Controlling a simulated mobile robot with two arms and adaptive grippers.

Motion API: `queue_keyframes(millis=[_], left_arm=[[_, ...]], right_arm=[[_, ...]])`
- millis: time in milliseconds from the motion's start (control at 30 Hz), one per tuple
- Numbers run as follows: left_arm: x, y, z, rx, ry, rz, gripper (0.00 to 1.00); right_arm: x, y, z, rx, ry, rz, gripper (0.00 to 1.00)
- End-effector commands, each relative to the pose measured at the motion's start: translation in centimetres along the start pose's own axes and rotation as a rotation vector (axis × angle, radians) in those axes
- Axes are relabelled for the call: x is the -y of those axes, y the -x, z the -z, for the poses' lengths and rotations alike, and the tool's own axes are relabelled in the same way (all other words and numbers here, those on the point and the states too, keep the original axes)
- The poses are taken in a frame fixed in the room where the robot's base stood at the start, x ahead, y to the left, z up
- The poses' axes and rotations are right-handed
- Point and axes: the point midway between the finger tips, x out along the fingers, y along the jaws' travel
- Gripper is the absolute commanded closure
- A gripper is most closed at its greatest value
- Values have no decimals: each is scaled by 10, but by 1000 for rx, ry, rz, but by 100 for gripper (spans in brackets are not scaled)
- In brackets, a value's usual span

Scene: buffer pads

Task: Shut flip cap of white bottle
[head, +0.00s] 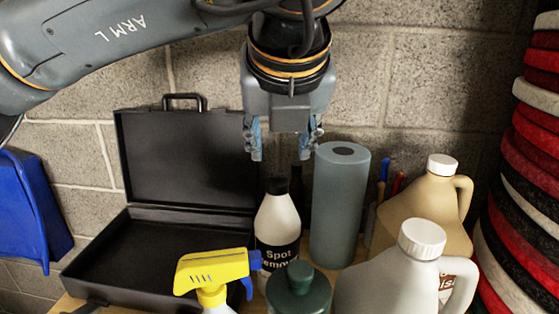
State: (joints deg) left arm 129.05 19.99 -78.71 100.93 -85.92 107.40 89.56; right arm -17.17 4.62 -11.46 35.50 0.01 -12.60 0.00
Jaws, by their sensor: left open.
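The white bottle (277,222) with a dark "Spot Remover" label stands upright near the middle of the head view. Its lower part is hidden by the yellow spray head and the green bottle in front. Its black cap (277,186) is on top; I cannot tell whether its flip lid is up or down. My left gripper (283,150) points downward above the bottle, open and empty, its two fingers apart on either side of the cap's line. The fingertips look above the cap and not touching it. My right gripper is not in view.
A yellow spray head (213,270) and a green bottle (299,292) stand in front. A grey-blue roll (338,205), a beige jug (425,205) and a pale jug (390,285) crowd the right. An open black case (185,160) is left; stacked pads (530,170) stand far right.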

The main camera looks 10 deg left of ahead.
Motion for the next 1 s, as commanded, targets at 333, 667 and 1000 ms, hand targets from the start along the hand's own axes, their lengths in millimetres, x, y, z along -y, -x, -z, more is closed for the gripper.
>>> queue_keyframes(millis=[333,667,1000], left_arm=[[0,34,0,-1,-1,-1,55],[0,36,-4,-16,-4,5,53],[-6,43,-48,-224,-67,86,53]], right_arm=[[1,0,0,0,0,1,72],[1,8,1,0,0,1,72],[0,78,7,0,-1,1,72]])
